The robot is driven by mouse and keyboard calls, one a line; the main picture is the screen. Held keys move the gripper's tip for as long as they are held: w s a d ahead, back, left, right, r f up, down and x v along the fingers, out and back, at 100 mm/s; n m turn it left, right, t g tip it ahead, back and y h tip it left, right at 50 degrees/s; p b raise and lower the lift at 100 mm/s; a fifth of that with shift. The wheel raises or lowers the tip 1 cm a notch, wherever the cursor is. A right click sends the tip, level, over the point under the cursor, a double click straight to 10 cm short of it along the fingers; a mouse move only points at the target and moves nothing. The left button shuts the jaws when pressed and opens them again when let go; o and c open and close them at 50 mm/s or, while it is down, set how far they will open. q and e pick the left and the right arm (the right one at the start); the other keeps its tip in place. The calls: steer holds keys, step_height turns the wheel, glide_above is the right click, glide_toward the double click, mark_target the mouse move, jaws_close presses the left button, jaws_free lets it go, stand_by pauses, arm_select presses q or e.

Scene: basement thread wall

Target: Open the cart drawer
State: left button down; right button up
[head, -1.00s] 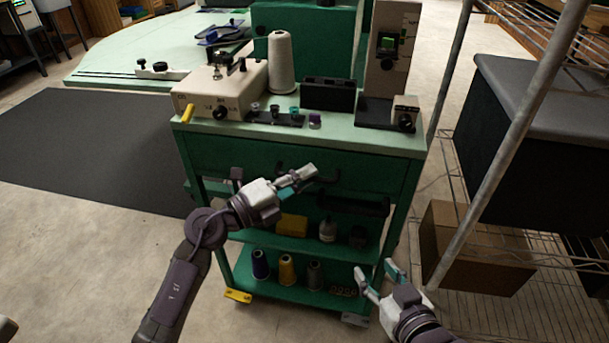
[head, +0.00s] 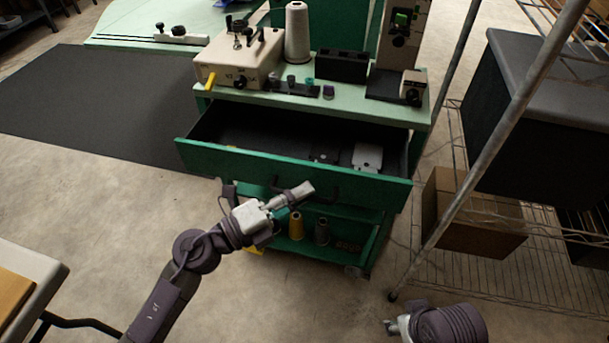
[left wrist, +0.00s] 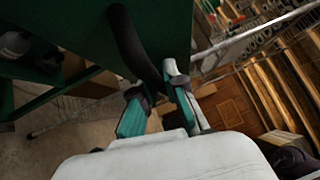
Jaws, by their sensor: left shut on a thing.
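The green cart drawer (head: 290,172) is pulled well out from the cart (head: 312,93) in the head view. Its dark interior shows, with a light flat item (head: 367,157) and a small dark item inside. My left gripper (head: 290,198) is at the drawer front, shut on the dark drawer handle (head: 325,190). In the left wrist view the dark curved handle (left wrist: 130,40) runs down between the fingers. My right gripper (head: 392,327) is low at the bottom right of the head view, apart from the cart; its fingers are too small and turned away to tell their state.
A white device (head: 238,60), a thread cone (head: 297,32) and a black box (head: 342,65) stand on the cart top. A wire rack (head: 470,200) with a cardboard box (head: 468,215) stands at right. A table corner (head: 30,285) shows at lower left. Floor in front is partly clear.

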arm_select(q)
steer(key=shift+f, duration=0.1)
steer(key=c, duration=1.2)
jaws_free()
steer(key=v, duration=1.2)
steer(key=shift+w+a, duration=0.1)
steer(key=shift+w, duration=0.05)
